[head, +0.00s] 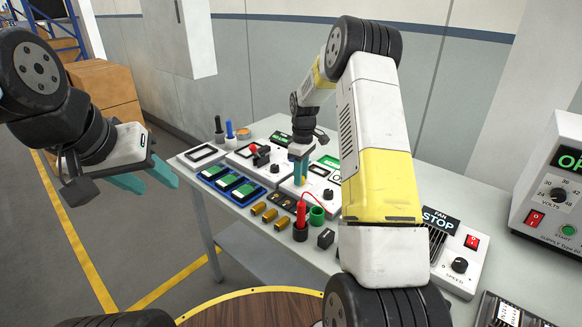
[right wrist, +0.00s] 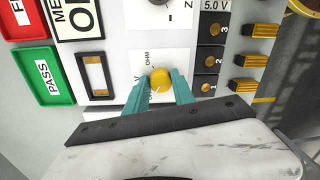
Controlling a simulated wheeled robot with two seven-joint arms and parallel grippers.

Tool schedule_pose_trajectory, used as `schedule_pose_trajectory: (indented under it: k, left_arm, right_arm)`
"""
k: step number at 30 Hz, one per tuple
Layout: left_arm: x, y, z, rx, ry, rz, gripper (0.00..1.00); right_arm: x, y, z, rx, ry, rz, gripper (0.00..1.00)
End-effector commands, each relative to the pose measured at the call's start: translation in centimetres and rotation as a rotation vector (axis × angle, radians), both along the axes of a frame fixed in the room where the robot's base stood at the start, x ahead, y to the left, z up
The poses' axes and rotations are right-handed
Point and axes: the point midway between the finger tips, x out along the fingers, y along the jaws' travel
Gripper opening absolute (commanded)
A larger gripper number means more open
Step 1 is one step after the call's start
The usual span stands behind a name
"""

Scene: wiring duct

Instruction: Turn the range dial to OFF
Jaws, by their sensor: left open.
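The range dial (right wrist: 160,80) is a round yellow knob on a white meter panel (right wrist: 150,58), with OHM and V printed around it in the right wrist view. My right gripper (right wrist: 160,88) has its teal fingers on either side of the dial, closed in against it. In the head view my right gripper (head: 299,172) points down at the meter, and its fingers and arm hide the dial. An OFF mark cannot be read. My left gripper (head: 146,180) is open and empty, in the air off the table's left side.
Beside the meter stand a red probe (head: 301,214), a green cup (head: 317,214), brass terminals (head: 265,212) and a blue tray (head: 232,184). A fan box (head: 459,265) and a power supply (head: 557,195) stand to the right. The floor left of the table is clear.

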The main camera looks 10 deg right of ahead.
Motion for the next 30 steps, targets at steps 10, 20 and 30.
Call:
schedule_pose_trajectory:
  k: [10,20,30]
  left_arm:
    - [0.0,0.0,0.0,0.0,0.0,0.0,0.45]
    - [0.0,0.0,0.0,0.0,0.0,0.0,0.45]
    - [0.0,0.0,0.0,0.0,0.0,0.0,0.45]
  right_arm:
    - [0.0,0.0,0.0,-0.001,-0.001,0.0,0.52]
    - [0.2,-0.1,3.2,0.0,-0.005,0.0,0.52]
    - [0.4,-0.3,7.6,-0.001,-0.002,0.0,0.52]
